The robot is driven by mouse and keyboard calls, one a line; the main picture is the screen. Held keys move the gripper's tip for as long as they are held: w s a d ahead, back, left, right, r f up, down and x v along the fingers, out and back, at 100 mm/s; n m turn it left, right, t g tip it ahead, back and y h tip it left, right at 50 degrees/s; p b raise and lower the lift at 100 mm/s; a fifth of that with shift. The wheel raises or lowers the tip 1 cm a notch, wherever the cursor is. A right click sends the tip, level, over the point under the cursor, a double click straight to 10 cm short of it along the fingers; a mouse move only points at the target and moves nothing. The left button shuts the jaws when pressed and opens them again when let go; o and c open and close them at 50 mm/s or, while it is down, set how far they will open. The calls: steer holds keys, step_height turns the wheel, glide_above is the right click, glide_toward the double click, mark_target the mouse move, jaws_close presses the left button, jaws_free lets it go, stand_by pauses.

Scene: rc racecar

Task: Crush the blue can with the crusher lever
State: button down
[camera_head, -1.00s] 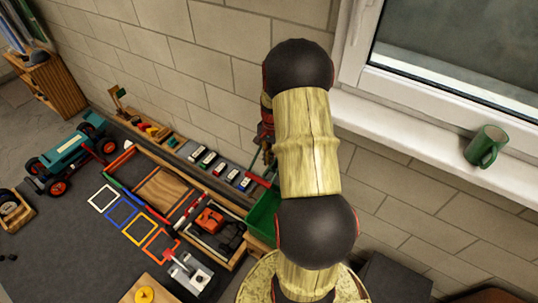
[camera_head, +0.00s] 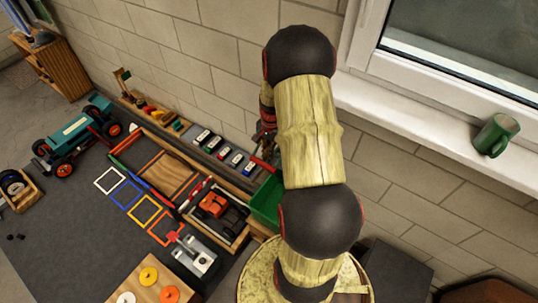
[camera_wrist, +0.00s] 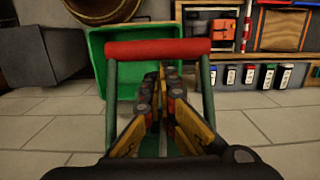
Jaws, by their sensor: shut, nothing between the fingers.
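The crusher lever has a red crossbar (camera_wrist: 158,48) on two green side arms, in the upper middle of the wrist view. Its red bar (camera_head: 263,164) partly shows beside my arm in the head view. My gripper (camera_wrist: 161,76) is shut and empty, with its fingers between the lever's side arms and their tips just below the crossbar in the picture. I cannot tell whether they touch it. In the head view my arm hides most of the gripper and crusher. I cannot make out the blue can for certain in either view.
A green bin (camera_head: 264,206) stands beside my arm, and also shows behind the lever (camera_wrist: 98,72). A row of small coloured items (camera_head: 220,149) lines the brick wall. A green mug (camera_head: 496,134) sits on the windowsill. A round yellowish top (camera_head: 254,272) is below my arm.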

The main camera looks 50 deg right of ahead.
steer(key=shift+r, duration=0.1)
steer(key=a+r+y+p, duration=0.2)
steer(key=r+y+p, duration=0.1)
steer(key=r+p, duration=0.25)
steer(key=a+r+y+p, duration=0.3)
steer(key=r+y+p, duration=0.15)
steer(key=r, duration=0.25)
steer(key=d+r+p, duration=0.2)
steer(key=r+p, duration=0.2)
steer(key=r, duration=0.3)
steer(key=d+r+p, duration=0.2)
steer(key=r+p, duration=0.2)
steer(key=r, duration=0.4)
steer(key=shift+d+r+g, duration=0.2)
steer(key=shift+d+g, duration=0.05)
steer(key=shift+g, duration=0.15)
steer(key=shift+y, duration=0.25)
steer(key=shift+r, duration=0.1)
